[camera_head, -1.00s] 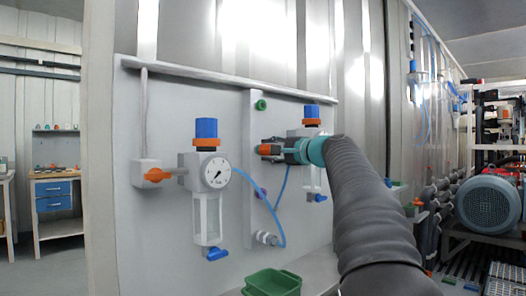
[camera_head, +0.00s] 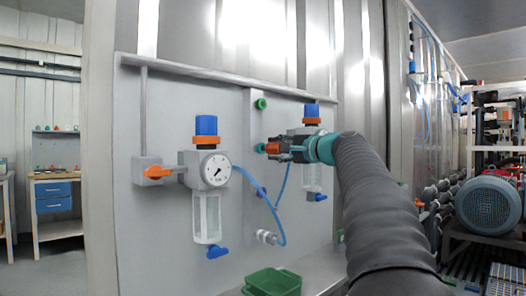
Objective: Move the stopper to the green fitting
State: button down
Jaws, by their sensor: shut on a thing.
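The green fitting (camera_head: 261,104) is the top one on a pale vertical strip of the wall panel. My gripper (camera_head: 271,147) reaches in from the right, below and slightly right of the green fitting and apart from it.
A gauge regulator (camera_head: 214,170) stands out at left, another (camera_head: 311,130) behind my gripper. A green bin (camera_head: 272,283) is below.

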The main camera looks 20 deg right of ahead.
jog(key=shift+b+v, duration=0.55)
jog(key=shift+v, duration=1.1)
